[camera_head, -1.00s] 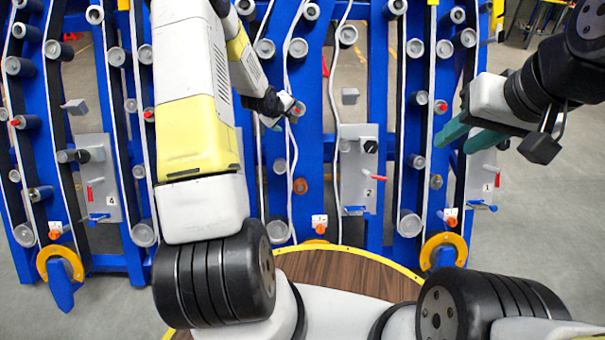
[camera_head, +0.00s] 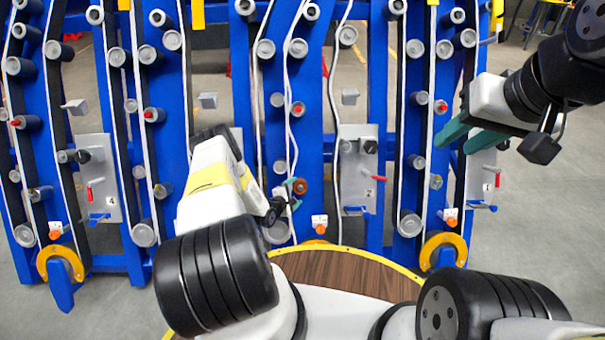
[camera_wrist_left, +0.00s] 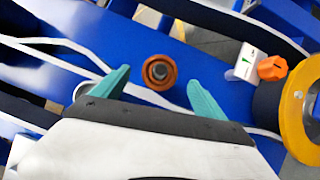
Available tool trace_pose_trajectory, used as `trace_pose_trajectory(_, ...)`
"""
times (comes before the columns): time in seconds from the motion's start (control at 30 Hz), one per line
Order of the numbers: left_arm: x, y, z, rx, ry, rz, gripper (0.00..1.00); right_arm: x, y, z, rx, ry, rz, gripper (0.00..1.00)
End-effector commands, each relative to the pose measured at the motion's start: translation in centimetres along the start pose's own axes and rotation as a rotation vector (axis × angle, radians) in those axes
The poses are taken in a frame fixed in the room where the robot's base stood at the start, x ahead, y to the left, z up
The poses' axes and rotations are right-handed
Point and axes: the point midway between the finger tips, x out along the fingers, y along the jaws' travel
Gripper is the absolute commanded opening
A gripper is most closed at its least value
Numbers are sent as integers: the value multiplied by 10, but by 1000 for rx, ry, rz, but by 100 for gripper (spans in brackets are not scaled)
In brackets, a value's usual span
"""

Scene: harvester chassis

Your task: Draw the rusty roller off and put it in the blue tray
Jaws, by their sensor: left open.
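The rusty roller (camera_head: 301,186) is a small orange-brown cylinder on a blue upright of the chassis. In the left wrist view the rusty roller (camera_wrist_left: 160,73) shows end-on with a dark centre. My left gripper (camera_head: 293,193) is open at the roller. In the wrist view its teal fingertips lie left and right of the roller, with gaps on both sides; I cannot tell how deep they reach. My right gripper (camera_head: 453,147) is open and empty, raised at the right. I see no blue tray in either view.
Grey rollers (camera_head: 410,224) and white belts line the blue uprights. An orange knob (camera_wrist_left: 272,68) beside a white label and a yellow ring (camera_wrist_left: 303,112) lie right of the roller in the wrist view. A round wooden table (camera_head: 345,272) with yellow edge stands in front; its visible top is bare.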

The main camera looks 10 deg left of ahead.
Motion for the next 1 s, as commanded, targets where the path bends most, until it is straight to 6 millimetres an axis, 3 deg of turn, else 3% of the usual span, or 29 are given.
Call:
trace_pose_trajectory(0.3,45,0,1,4,-1,-1,83,0,0,0,0,0,0,36)
trace_pose_trajectory(0.7,53,0,0,1,1,-2,83,0,0,0,0,0,0,36)
trace_pose_trajectory(0.77,53,0,0,1,1,-2,75,0,0,0,0,0,0,36)
trace_pose_trajectory(1.0,53,0,0,1,1,-2,28,0,0,0,0,0,0,36)
